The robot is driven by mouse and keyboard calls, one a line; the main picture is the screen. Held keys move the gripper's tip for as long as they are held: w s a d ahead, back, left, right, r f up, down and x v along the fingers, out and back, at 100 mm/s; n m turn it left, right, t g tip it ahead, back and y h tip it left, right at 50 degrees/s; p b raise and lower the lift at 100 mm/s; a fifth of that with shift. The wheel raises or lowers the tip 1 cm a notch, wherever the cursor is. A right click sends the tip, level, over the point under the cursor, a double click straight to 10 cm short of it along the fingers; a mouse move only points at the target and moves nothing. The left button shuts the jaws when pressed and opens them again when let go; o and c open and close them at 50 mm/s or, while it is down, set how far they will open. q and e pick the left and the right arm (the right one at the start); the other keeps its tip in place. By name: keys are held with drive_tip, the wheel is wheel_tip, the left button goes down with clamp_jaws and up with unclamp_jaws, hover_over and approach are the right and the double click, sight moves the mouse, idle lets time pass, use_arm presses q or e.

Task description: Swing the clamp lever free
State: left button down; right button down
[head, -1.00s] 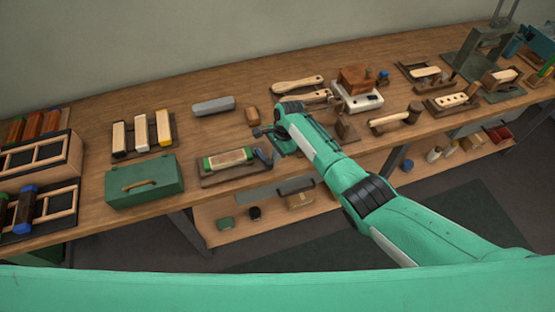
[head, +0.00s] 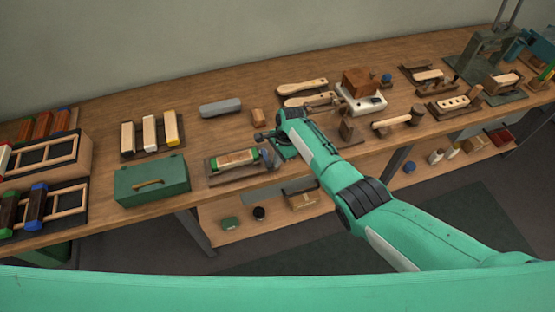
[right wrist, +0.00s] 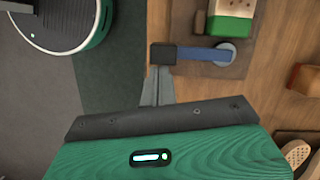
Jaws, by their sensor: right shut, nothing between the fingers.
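The clamp lever is a blue bar (right wrist: 205,54) with a dark block-shaped end in the right wrist view. It runs from a round grey pivot (right wrist: 228,50) on a wooden fixture. A cream and green block with holes (right wrist: 232,22) sits beside it. In the head view the fixture (head: 218,178) holds this block (head: 236,158), with the blue-grey clamp (head: 268,158) at its right end. My right gripper (right wrist: 158,74) is shut and empty. Its fingertips are at the lever's dark end; whether they touch it I cannot tell. My left gripper is not in view.
A green box (head: 150,182) stands left of the fixture. The bench's front edge and a lower shelf (head: 240,238) are close below.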

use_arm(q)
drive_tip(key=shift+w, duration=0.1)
use_arm(e)
drive_tip(key=shift+d, duration=0.35)
drive_tip(key=d+p, duration=0.2)
drive_tip(key=shift+w+d+r, duration=0.2)
drive_tip(key=shift+w+d, duration=0.15)
drive_tip(key=shift+w, duration=0.05)
use_arm(q)
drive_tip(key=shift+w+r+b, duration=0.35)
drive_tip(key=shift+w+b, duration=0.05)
drive_tip(key=shift+b, duration=0.25)
use_arm(e)
drive_tip(key=v, duration=0.9)
drive_tip(key=shift+d+r, duration=0.3)
drive_tip(key=shift+d, duration=0.1)
